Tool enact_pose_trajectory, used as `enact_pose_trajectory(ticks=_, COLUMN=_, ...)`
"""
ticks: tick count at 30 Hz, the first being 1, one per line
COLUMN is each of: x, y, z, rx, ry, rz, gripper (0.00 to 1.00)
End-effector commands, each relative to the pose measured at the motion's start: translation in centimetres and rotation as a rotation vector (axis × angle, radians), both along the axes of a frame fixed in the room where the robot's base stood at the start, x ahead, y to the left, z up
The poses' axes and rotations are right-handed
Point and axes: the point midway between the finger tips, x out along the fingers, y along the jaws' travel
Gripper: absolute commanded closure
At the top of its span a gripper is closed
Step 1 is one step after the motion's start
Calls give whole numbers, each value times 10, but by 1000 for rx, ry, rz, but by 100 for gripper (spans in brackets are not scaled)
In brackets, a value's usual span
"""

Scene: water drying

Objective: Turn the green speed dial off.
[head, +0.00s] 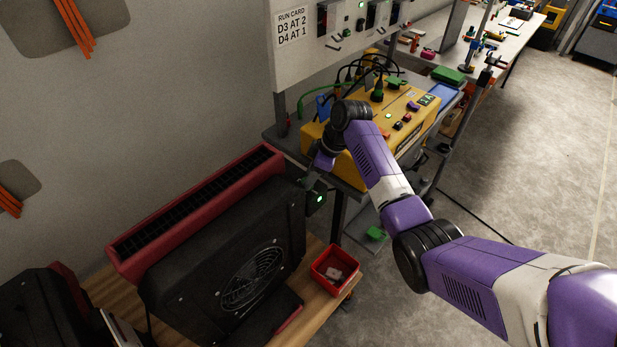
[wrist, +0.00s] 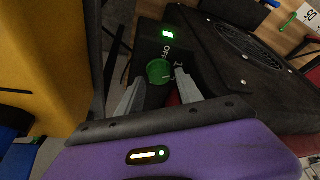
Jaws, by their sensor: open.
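The green speed dial (wrist: 159,71) sits on a black control box (wrist: 150,38) on the side of a black dryer (wrist: 235,50). "OFF" is printed beside the dial, and a "1" shows near the right finger. A green light (wrist: 168,34) glows on the box. In the head view the box (head: 313,193) shows with its lit light, but the dial cannot be made out. My gripper (wrist: 160,78) is open, with one finger on each side of the dial. I cannot tell whether the fingers touch it. The dial's pointer setting is too small to read.
A yellow power box (head: 365,95) with cables and switches stands on a bench close by my wrist. A run card (head: 293,28) reads "D3 AT 2, D4 AT 1". Grey floor (head: 530,150) is open at right.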

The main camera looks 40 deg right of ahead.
Motion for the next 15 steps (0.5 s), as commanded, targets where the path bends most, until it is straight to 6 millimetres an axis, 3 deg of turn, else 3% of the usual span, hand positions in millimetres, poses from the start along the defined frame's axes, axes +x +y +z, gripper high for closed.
enact_pose_trajectory(ticks=5, x=4, y=3, z=-12, rx=0, ry=0, rz=1, gripper=57)
enact_pose_trajectory(ticks=13, x=5, y=3, z=-14, rx=-1, ry=-2, rz=0, gripper=57)
enact_pose_trajectory(ticks=15, x=5, y=3, z=-14, rx=-2, ry=-1, rz=0, gripper=67)
